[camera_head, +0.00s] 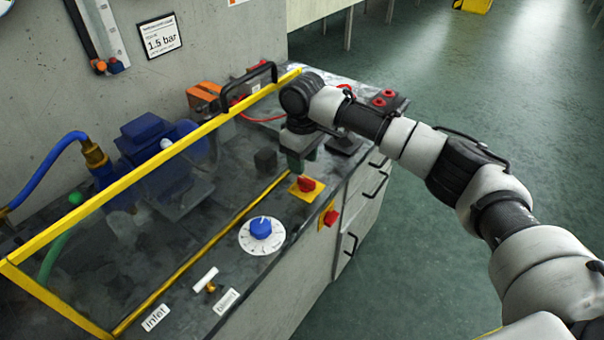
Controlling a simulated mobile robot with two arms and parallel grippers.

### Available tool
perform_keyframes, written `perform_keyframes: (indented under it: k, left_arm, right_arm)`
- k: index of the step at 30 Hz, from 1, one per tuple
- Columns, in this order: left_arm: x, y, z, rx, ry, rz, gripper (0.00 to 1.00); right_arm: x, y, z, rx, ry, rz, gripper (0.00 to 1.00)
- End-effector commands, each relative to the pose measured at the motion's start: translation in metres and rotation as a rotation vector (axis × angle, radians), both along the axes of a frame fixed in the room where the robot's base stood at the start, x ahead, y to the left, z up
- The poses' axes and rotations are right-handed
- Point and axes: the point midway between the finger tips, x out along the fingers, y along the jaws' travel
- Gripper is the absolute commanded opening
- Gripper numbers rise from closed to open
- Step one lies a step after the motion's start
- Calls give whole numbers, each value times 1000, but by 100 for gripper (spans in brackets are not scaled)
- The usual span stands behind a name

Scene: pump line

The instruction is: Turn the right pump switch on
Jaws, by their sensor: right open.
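A red rotary switch (307,185) sits on a yellow plate on the bench top, near its front edge. A second red knob (331,217) with a yellow plate is on the bench's front face, just below and to the right. I cannot tell their set positions, nor which one is the right pump switch. My right gripper (297,163) points down just behind the top switch, apart from it as far as I can tell. It is open, with its fingers small and dark in the picture. My left gripper is not in view.
A yellow-framed clear guard (150,178) with a black handle covers the blue pump (150,137). A blue dial (261,228), a small brass valve (210,287) and labels lie in front. Red buttons (380,101) are farther back. Open green floor (430,270) lies right.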

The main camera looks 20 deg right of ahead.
Motion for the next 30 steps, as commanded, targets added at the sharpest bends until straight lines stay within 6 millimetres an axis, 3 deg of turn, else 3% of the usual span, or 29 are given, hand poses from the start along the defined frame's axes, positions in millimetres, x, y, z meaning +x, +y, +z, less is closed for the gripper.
perform_keyframes:
  k: [5,9,14,21,30]
  left_arm:
    - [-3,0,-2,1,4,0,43]
    - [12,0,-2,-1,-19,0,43]
    - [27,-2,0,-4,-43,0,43]
    - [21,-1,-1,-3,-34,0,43]
    - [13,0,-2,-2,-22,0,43]
  right_arm:
    - [0,0,-34,-1,2,-1,43]
    - [0,0,-49,-1,1,-1,43]
    - [0,0,-56,0,0,0,43]
    - [0,0,-56,0,0,0,43]
    - [0,0,-56,0,0,1,0]
